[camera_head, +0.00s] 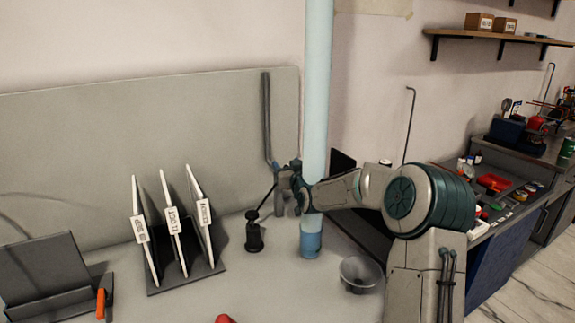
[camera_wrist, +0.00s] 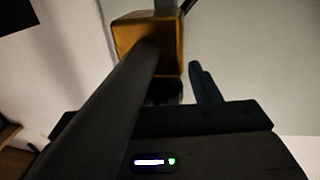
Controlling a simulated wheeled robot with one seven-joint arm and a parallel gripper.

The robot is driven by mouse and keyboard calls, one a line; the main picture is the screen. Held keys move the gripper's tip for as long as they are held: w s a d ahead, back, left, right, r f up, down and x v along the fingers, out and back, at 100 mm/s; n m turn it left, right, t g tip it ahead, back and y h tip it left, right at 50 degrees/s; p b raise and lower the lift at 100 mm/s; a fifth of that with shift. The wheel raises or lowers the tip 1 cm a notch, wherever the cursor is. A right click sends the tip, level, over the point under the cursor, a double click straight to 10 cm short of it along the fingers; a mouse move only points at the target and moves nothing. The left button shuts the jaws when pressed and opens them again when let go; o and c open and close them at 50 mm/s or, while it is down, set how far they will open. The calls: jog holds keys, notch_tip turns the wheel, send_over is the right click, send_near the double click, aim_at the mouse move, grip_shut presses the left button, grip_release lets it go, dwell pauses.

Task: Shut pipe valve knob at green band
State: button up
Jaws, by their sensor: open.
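The light blue vertical pipe (camera_head: 316,110) stands in the middle of the head view, with a darker blue collar (camera_head: 311,238) at its foot. My gripper (camera_head: 286,197) is just left of the pipe, above the bench and near the grey back panel. It is open, with nothing seen between its fingers. In the wrist view, one dark finger (camera_wrist: 205,84) shows right of an orange-brown block (camera_wrist: 150,42). A thick dark bar (camera_wrist: 100,112) crosses the left and hides part of the view. I cannot make out a valve knob or a green band in either view.
A black stand with a thin slanted rod (camera_head: 254,235) is close under my gripper. A rack of white labelled plates (camera_head: 175,235) stands to the left. A grey bowl (camera_head: 359,274) sits right of the pipe's foot. A grey bent bar (camera_head: 266,115) runs along the panel.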

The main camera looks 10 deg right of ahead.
jog(key=shift+w, duration=0.1)
jog(key=c, duration=1)
